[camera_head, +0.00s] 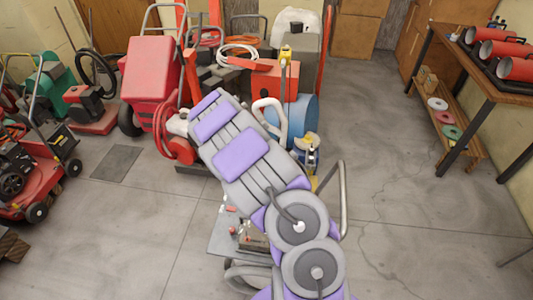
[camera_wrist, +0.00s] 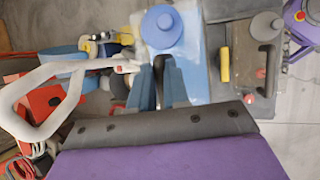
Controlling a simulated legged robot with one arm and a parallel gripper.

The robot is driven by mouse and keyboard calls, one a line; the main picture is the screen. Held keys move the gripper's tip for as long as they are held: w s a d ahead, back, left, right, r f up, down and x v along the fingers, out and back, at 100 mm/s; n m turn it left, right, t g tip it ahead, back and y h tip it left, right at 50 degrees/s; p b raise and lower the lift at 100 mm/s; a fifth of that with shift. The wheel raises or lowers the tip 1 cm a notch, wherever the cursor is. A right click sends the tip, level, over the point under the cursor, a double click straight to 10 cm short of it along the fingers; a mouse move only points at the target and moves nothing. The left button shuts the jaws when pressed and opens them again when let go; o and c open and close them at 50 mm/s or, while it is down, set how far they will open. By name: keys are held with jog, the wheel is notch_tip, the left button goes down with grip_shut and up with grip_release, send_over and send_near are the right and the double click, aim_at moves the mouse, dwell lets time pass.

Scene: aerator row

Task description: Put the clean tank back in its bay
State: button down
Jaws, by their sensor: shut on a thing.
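In the wrist view, my gripper (camera_wrist: 158,88) has two slate-blue fingers closed around the dark handle of a pale blue tank (camera_wrist: 192,58) with a round blue cap. I take this for the clean tank. A grey tank (camera_wrist: 245,42) with a grey round cap and dark handle is to its right. I cannot make out an empty bay or tell whether the held tank rests on anything. In the head view, my purple and grey arm hides the gripper and the held tank.
A white tube handle (camera_wrist: 55,70) reaches close to the held tank from the left. In the head view, a blue drum (camera_head: 302,112) and red machine (camera_head: 152,82) stand ahead. A workbench (camera_head: 462,62) stands at the right. Open floor (camera_head: 400,180) lies right of my arm.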

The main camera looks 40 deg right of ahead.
jog(key=f, duration=0.2)
jog(key=a+f+b, duration=0.1)
jog(key=f, duration=0.1)
jog(key=f+b, duration=0.1)
jog(key=shift+a+f, duration=0.3)
jog(key=shift+f, duration=0.1)
jog(key=shift+d+f, duration=0.15)
jog(key=shift+f, duration=0.25)
jog(key=shift+d+f+b, duration=0.4)
jog(key=shift+d+f, duration=0.05)
jog(key=shift+d, duration=0.05)
jog(key=shift+a+f+b, duration=0.3)
jog(key=shift+f+b, duration=0.15)
jog(key=shift+f, duration=0.15)
jog(key=shift+a+f+b, duration=0.25)
jog(key=shift+f+b, duration=0.2)
jog(key=shift+f, duration=0.15)
jog(key=shift+b+x, duration=0.6)
jog(key=shift+x, duration=0.5)
jog(key=shift+w+a+f, duration=0.1)
jog(key=shift+w+a, duration=0.05)
jog(key=shift+w, duration=0.05)
jog(key=shift+a, duration=0.25)
jog(key=shift+s+d, duration=0.1)
jog(key=shift+d, duration=0.1)
